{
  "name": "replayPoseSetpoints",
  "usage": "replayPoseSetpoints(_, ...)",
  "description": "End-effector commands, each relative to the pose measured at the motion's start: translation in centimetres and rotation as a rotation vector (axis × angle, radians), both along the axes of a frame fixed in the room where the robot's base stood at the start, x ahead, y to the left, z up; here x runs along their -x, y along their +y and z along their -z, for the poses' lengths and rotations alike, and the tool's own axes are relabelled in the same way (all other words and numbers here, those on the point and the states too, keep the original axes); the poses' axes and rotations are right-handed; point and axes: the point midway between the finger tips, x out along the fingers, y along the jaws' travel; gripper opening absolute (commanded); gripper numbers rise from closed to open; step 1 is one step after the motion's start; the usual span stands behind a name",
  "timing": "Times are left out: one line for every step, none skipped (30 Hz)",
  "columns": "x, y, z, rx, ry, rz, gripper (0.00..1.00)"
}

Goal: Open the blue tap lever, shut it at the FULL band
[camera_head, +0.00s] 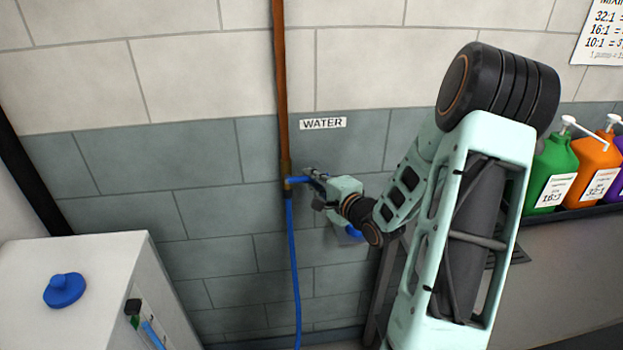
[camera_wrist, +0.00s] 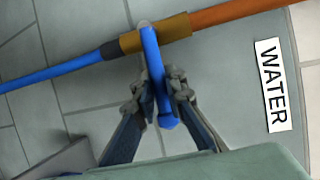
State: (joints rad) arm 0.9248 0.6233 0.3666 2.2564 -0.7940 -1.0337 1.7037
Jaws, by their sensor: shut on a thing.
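The blue tap lever (camera_head: 297,180) sticks out sideways to the right from the brass valve (camera_wrist: 133,42) on the wall pipe, below the WATER sign. It also shows in the wrist view (camera_wrist: 149,52), running between my fingers with its rounded end past them. My gripper (camera_head: 314,178) is shut on the lever, one finger on each side; it shows closely in the wrist view (camera_wrist: 157,88). A white tank (camera_head: 75,268) stands at the lower left with a gauge tube holding blue (camera_head: 152,334), cut off by the frame edge. No FULL band is readable.
A copper pipe (camera_head: 280,80) runs up the tiled wall and a blue hose (camera_head: 293,260) hangs below the valve. The tank has a blue cap (camera_head: 65,290) on top. Green (camera_head: 553,170) and orange (camera_head: 594,165) pump bottles stand on a shelf at the right, beyond my arm.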

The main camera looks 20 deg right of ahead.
Motion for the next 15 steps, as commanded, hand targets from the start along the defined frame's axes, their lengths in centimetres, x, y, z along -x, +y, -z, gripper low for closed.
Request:
replayPoseSetpoints(0.0,0.0,0.0,0.0,0.0,0.0,0.0)
replayPoseSetpoints(0.0,0.0,0.0,0.001,0.0,0.0,0.0)
replayPoseSetpoints(0.0,0.0,-0.1,0.006,0.001,0.0,0.0)
replayPoseSetpoints(0.0,0.0,-0.2,0.015,0.003,0.0,0.0)
replayPoseSetpoints(0.0,0.0,-0.4,0.028,0.007,-0.001,0.0)
replayPoseSetpoints(0.0,0.0,-0.7,0.053,0.013,-0.001,0.0)
replayPoseSetpoints(0.0,0.1,-1.0,0.077,0.02,0.0,0.0)
replayPoseSetpoints(-0.1,0.1,-1.2,0.105,0.029,0.0,0.0)
replayPoseSetpoints(-0.1,0.2,-1.5,0.147,0.039,-0.001,0.0)
replayPoseSetpoints(-0.1,0.2,-1.7,0.177,0.049,-0.001,0.0)
replayPoseSetpoints(-0.1,0.3,-1.9,0.207,0.057,-0.002,0.0)
replayPoseSetpoints(-0.1,0.3,-2.0,0.248,0.069,-0.001,0.0)
replayPoseSetpoints(-0.1,0.4,-2.1,0.274,0.077,-0.002,0.0)
replayPoseSetpoints(-0.1,0.4,-2.2,0.301,0.085,-0.001,0.0)
replayPoseSetpoints(-0.1,0.4,-2.3,0.331,0.093,0.0,0.0)
